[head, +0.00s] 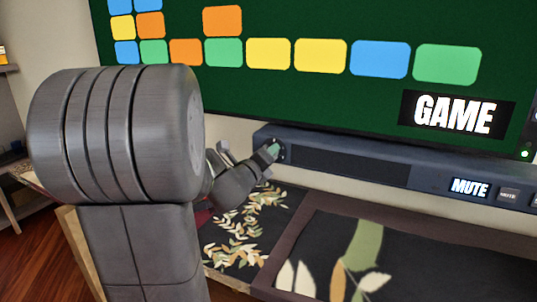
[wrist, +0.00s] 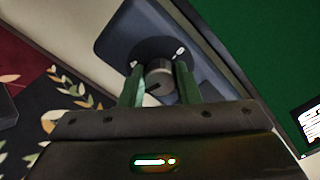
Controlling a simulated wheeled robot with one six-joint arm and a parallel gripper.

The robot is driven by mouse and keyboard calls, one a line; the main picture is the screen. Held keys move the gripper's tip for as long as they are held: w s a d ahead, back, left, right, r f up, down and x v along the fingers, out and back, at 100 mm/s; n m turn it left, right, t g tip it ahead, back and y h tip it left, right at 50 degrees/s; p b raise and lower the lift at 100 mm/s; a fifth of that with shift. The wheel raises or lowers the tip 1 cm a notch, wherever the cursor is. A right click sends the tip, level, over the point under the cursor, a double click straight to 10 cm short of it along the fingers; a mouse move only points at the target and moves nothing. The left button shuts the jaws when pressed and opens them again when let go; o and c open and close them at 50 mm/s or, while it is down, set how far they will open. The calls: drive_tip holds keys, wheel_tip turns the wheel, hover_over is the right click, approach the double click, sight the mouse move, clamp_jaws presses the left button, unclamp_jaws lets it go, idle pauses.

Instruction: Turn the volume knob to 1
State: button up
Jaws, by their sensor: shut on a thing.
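The volume knob (wrist: 159,75) is a grey round knob on a dark dial at the left end of the dark blue soundbar (head: 350,165). In the wrist view a dark pointer line shows on its face, and small white marks sit on the dial around it. My gripper (wrist: 160,85) has its two green fingers on either side of the knob and is shut on it. In the head view the gripper tip (head: 274,150) meets the soundbar's left end, and the fingers and my arm hide the knob there. I cannot read any number on the dial.
A large green screen (head: 290,20) with coloured blocks and a "GAME" label (head: 455,115) stands above the soundbar. A "MUTE" label (head: 469,187) and a small button (head: 508,194) are on the soundbar's right. Dark leaf-patterned panels (head: 400,255) lie below.

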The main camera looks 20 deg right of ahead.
drive_tip(key=shift+s+f+n+p, duration=0.15)
drive_tip(key=shift+n+p, duration=2.5)
drive_tip(key=shift+n, duration=4.05)
drive_tip(key=shift+f+n+p, duration=0.15)
drive_tip(key=shift+n+p, duration=2.5)
drive_tip(key=shift+n, duration=4.05)
drive_tip(key=shift+d, duration=0.1)
drive_tip(key=o, duration=1)
